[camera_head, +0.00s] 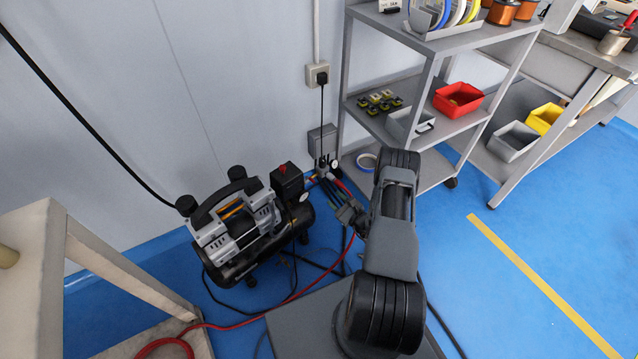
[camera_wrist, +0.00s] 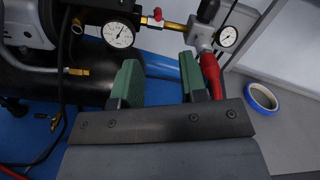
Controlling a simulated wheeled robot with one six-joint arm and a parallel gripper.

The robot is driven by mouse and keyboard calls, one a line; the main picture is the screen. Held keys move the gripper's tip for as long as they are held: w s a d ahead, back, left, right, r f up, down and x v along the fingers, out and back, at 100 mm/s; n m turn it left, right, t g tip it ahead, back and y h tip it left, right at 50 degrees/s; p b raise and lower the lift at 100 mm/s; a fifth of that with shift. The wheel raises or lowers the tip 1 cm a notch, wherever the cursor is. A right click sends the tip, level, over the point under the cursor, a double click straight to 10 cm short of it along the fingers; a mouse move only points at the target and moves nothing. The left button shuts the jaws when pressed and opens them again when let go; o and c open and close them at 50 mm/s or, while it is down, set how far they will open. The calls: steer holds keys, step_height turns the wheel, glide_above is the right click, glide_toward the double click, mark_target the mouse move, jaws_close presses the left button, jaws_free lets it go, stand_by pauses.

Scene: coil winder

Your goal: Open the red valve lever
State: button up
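A small red valve lever (camera_wrist: 157,14) sits on a brass pipe near the top of the wrist view, between two round gauges. In the head view, the valve area beside the compressor is too small to make the lever out clearly. My gripper (camera_wrist: 158,84) is open, with its two green finger pads apart and nothing held between them. The lever shows beyond the fingertips, between the lines of the two fingers, and is apart from them. My gripper also shows in the head view, close to the pipework right of the compressor.
The compressor (camera_head: 238,232) stands left of my gripper. A left gauge (camera_wrist: 118,34) and a right gauge (camera_wrist: 228,37) flank the pipe. A red hose (camera_wrist: 211,72) hangs behind the right finger. A blue tape roll (camera_wrist: 261,98) and a shelf rack (camera_head: 425,95) are to the right.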

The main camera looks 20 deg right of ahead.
mark_target(310, 179)
steer(key=b+x, duration=0.2)
steer(key=x, duration=0.9)
steer(key=shift+b, duration=0.4)
steer(key=shift+w+a, duration=0.1)
steer(key=shift+w, duration=0.05)
steer(key=shift+c, duration=0.4)
jaws_close()
